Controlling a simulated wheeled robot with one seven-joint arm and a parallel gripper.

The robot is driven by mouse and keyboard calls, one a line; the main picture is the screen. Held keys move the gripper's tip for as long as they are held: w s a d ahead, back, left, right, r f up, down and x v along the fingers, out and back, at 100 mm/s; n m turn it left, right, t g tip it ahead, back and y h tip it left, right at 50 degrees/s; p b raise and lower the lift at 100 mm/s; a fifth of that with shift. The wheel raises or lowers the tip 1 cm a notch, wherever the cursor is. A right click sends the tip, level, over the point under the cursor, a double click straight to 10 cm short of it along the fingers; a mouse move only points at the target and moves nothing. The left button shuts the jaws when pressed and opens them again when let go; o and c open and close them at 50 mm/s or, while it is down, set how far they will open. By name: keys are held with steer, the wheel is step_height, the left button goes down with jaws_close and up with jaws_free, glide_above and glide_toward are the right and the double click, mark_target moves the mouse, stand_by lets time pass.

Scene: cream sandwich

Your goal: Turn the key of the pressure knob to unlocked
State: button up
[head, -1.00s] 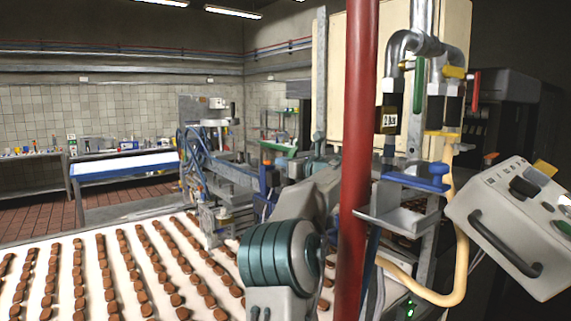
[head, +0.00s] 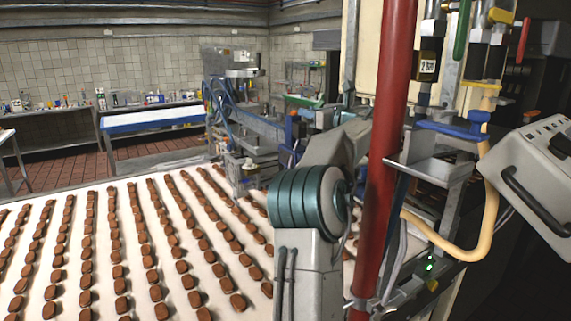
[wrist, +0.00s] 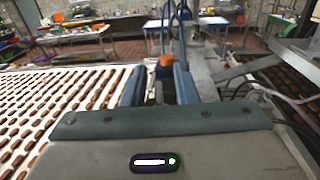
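I cannot make out the pressure knob or its key in either view. A small plate reading "2 bar" (head: 428,66) sits on a black fitting among the upright pipes at the upper right of the head view. My gripper (wrist: 159,76) shows in the wrist view with its two blue fingers apart and nothing visibly held between them. An orange piece (wrist: 165,62) appears beyond the gap. In the head view my arm's teal joint stands left of the red pole, and my gripper is hidden there.
A red pole (head: 390,150) stands close to my arm. A grey control box (head: 535,185) with a black handle is at the right. A conveyor (head: 105,255) with rows of brown biscuits fills the lower left. A yellow hose (head: 489,200) curves below the pipes.

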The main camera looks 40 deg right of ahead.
steer(key=m+h+p, duration=0.1)
steer(key=m+h, duration=0.2)
steer(key=h, duration=0.2)
steer(key=shift+d+r+g, duration=0.1)
steer(key=shift+g, duration=0.3)
steer(key=m+g+h, duration=0.1)
steer(key=h, duration=0.1)
steer(key=m+h, duration=0.1)
steer(key=m, duration=0.1)
steer(key=shift+s+d+g+h, duration=0.1)
steer(key=shift+d+g+h, duration=0.1)
steer(key=shift+g+h, duration=0.2)
steer(key=m+g+h, duration=0.2)
steer(key=h, duration=0.1)
steer(key=shift+d+f+m+g+h+b, duration=0.2)
steer(key=shift+m+g+h+b, duration=0.1)
steer(key=shift+m+b, duration=0.1)
steer(key=b+v, duration=1.4)
steer(key=s+a+f+m+g+y+p, duration=0.2)
steer(key=a+f+m+y+p, duration=0.3)
steer(key=a+f+m, duration=1)
steer(key=a+f+g+y, duration=0.1)
steer(key=a+f+y, duration=0.1)
steer(key=a+y, duration=0.1)
steer(key=shift+s+f+p, duration=0.25)
steer(key=shift+s+p, duration=0.05)
steer(key=shift+p, duration=0.05)
